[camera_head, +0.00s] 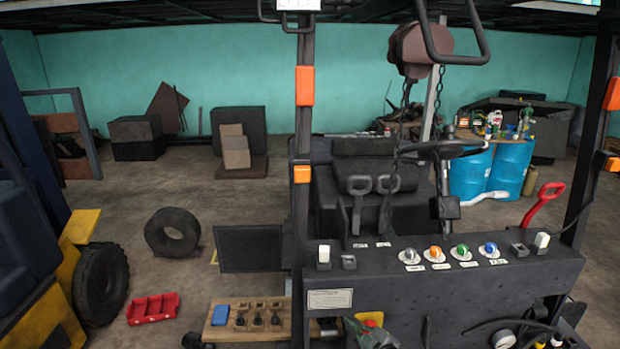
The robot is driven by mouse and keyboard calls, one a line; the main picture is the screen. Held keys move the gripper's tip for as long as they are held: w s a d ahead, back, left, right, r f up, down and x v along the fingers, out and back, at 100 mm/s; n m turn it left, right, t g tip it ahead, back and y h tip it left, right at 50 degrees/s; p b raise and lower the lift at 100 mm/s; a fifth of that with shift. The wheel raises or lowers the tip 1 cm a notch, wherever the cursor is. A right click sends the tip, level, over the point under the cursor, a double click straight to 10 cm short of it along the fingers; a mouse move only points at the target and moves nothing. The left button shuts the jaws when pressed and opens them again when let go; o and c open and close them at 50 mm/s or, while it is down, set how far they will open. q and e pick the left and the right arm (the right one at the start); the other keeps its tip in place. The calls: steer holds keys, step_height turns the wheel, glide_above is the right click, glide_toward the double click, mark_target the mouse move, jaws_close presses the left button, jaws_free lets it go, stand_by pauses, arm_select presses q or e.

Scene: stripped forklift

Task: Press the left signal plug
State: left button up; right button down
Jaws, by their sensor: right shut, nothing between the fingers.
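A white upright plug-like piece (323,254) stands in a dark base at the left end of the black console (400,300); I take it for the left signal plug. A small grey-topped part (348,262) sits just right of it. A similar white piece (541,241) stands at the console's right end. My right gripper (427,326) is hard to pick out from dark parts at the bottom edge; it seems to be a narrow dark shape, shut and empty, below the console top and apart from the left plug. My left gripper is not in view.
Grey, orange, green and blue knobs (435,253) line the console top. A black post (303,130) rises close behind the left plug. A hanging chain hoist (407,50) and a steering wheel (440,150) stand behind. A wooden tray (222,330) lies low at left.

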steer(key=s+a+r+n+y+p, duration=0.1)
steer(key=a+r+n+y, duration=0.3)
steer(key=r, duration=1.1)
steer(key=s+a+r+n+y+p, duration=0.15)
steer(key=a+r+n, duration=0.4)
steer(key=r, duration=0.95)
steer(key=s+d+r+n+y, duration=0.1)
steer(key=d+r+n, duration=0.1)
steer(key=r, duration=0.6)
steer(key=s+d+r+n+y, duration=0.1)
steer(key=s+d+r+n, duration=0.1)
steer(key=r, duration=0.6)
steer(key=shift+s+n+g, duration=0.2)
steer(key=shift+n+g, duration=0.1)
steer(key=shift+n, duration=0.05)
steer(key=shift+w+r, duration=0.1)
steer(key=shift+r, duration=0.05)
steer(key=p, duration=0.2)
glide_toward(297, 176)
steer(key=a, duration=0.3)
steer(key=w, duration=0.1)
steer(key=w+a+p, duration=0.1)
steer(key=w, duration=0.1)
steer(key=shift+r, duration=0.15)
steer(key=shift+w, duration=0.5)
